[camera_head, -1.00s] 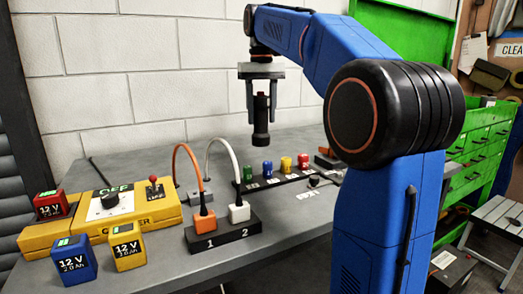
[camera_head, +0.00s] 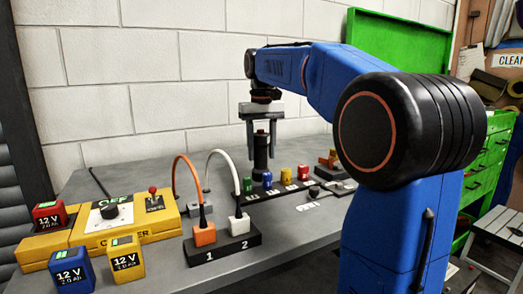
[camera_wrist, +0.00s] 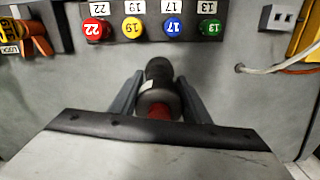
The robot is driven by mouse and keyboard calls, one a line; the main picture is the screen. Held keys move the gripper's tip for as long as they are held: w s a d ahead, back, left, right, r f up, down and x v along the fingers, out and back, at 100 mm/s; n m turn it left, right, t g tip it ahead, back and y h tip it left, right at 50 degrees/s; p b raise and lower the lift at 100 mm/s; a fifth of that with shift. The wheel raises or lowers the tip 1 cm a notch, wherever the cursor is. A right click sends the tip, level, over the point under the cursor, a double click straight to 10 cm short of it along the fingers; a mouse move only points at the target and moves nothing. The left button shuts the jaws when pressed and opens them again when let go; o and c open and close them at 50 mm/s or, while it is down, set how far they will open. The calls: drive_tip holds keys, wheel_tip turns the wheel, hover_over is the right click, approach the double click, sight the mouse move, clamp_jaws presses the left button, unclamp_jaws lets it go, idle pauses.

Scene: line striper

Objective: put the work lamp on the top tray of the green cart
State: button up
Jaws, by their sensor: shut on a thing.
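The work lamp, taken to be the black cylinder with a reddish top (camera_head: 261,152), is upright between the fingers of my gripper (camera_head: 262,146). The gripper is shut on it. In the wrist view, the lamp (camera_wrist: 158,72) sits between both fingers, its red end toward the camera. Its lower end is close to the grey bench top; I cannot tell whether it touches. The green cart (camera_head: 492,152) with drawers stands at the far right, with a raised green panel (camera_head: 400,45) behind my arm. My arm hides the cart's top tray.
Coloured sockets (camera_head: 267,180) in a black strip lie just beside the lamp. Orange and white plugs (camera_head: 204,234) with arching cables stand in front. A yellow charger (camera_head: 120,218) and batteries are at left. A grey stool (camera_head: 500,232) stands before the cart.

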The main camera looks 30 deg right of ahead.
drive_tip(key=shift+f, duration=0.1)
drive_tip(key=o, duration=1.3)
drive_tip(key=shift+c, duration=0.2)
